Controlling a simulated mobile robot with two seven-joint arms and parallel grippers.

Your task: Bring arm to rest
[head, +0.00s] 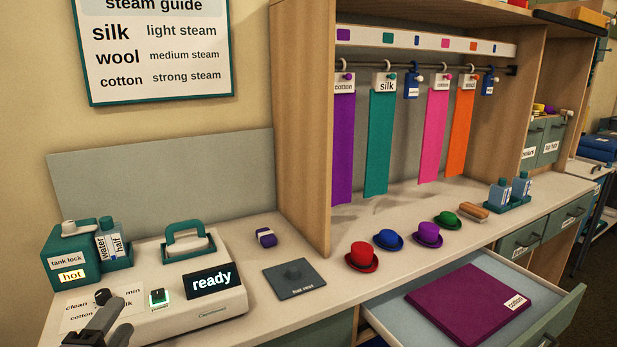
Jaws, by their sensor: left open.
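My left gripper (97,318) shows at the bottom left, in front of the white steam station (205,305). It is open and I see nothing between its fingers. It is close to the station's dial panel and partly covers the printed labels there. Whether it touches the panel I cannot tell. My right gripper is not in view.
An open drawer (549,328) holding a folded purple cloth (470,303) juts out at the lower right. Several small hats, including a red hat (361,257), stand on the counter. A grey hat rest plate (294,279) lies beside the station. Hanging cloth strips fill the booth.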

